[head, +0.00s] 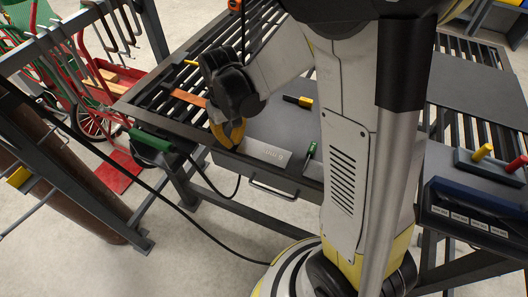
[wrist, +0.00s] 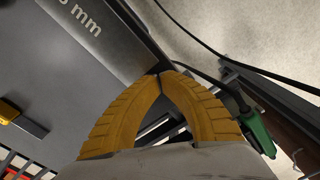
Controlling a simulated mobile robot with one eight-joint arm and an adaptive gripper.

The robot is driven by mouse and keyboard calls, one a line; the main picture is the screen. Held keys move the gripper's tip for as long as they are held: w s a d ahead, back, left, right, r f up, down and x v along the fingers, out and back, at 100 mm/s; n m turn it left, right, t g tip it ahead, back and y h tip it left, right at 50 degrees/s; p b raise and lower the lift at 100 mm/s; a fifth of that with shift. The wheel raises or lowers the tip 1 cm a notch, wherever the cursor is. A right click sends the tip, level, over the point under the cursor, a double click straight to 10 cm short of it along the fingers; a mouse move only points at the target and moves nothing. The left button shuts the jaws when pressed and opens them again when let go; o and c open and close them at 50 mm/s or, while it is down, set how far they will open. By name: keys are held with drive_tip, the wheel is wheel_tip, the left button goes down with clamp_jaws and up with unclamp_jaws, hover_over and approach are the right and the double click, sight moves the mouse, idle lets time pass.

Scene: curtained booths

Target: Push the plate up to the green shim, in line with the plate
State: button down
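A light grey metal plate (head: 265,153) with printed lettering lies along the front edge of the slatted table. In the wrist view its printed face (wrist: 92,32) is at the upper left, with "mm" readable. A small green piece (head: 312,149), possibly the shim, is near the plate's right end; its exact shape is too small to tell. My gripper (head: 232,146) is at the plate's left end, pointing down. In the wrist view its yellow fingers (wrist: 166,76) meet at the tips with nothing between them. The tips appear close beside the plate; contact cannot be told.
A dark grey sheet (head: 285,127) lies behind the plate, with a yellow-and-black piece (head: 298,101) on it. A green-handled cable tool (head: 150,139) hangs at the table's left corner. A blue case (head: 470,212) stands at right. My arm hides the table's middle.

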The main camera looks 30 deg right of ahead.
sight(244, 148)
drive_tip(key=shift+f+b, duration=0.35)
drive_tip(key=shift+f, duration=0.1)
drive_tip(key=shift+r, duration=0.1)
drive_tip(key=shift+s+d, duration=0.8)
drive_tip(key=shift+s, duration=0.25)
drive_tip(key=shift+s+d, duration=0.75)
drive_tip(key=shift+s, duration=0.3)
idle(2.0)
drive_tip(key=shift+w+a, duration=0.1)
drive_tip(key=shift+w+a, duration=0.25)
drive_tip(key=shift+w, duration=0.15)
drive_tip(key=shift+r, duration=0.15)
drive_tip(key=shift+r+p, duration=2.35)
drive_tip(key=shift+r, duration=0.55)
